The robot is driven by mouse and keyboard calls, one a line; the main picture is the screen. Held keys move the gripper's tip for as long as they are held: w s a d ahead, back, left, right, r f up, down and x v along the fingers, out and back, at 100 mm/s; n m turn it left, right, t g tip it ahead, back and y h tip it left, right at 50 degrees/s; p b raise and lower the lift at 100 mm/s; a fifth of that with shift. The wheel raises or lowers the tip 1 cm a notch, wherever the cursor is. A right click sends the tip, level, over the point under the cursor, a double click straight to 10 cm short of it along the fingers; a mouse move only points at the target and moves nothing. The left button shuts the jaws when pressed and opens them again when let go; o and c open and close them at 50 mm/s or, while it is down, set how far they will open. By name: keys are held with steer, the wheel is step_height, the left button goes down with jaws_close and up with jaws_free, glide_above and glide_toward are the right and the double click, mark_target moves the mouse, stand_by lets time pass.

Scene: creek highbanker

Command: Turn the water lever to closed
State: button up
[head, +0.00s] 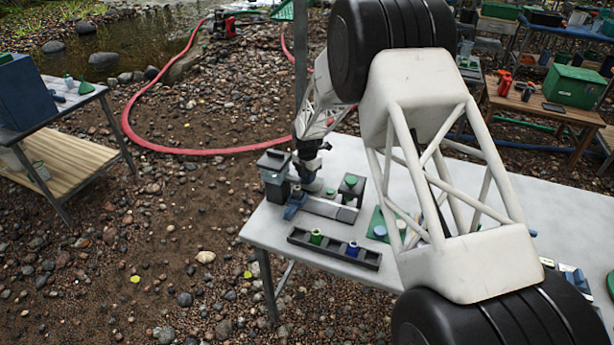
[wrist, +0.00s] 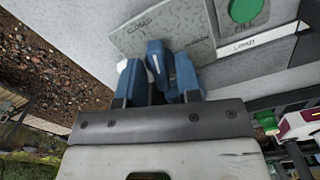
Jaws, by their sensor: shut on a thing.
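In the head view my gripper (head: 308,178) is at the table's far left corner, beside a dark grey box (head: 274,172). The lever cannot be made out clearly there, and its exact angle is hard to tell.
A green round button (wrist: 244,10) sits close to the plate. On the white table (head: 270,226), a dark rack (head: 334,251) holds a green and a blue piece in front of my gripper. My arm hides much of the table's right side.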

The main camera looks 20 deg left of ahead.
steer(key=shift+n, duration=1.7)
steer(key=o, duration=0.4)
steer(key=shift+o, duration=0.2)
steer(key=shift+r, duration=0.1)
steer(key=shift+r, duration=3.4)
steer(key=shift+d+r, duration=0.1)
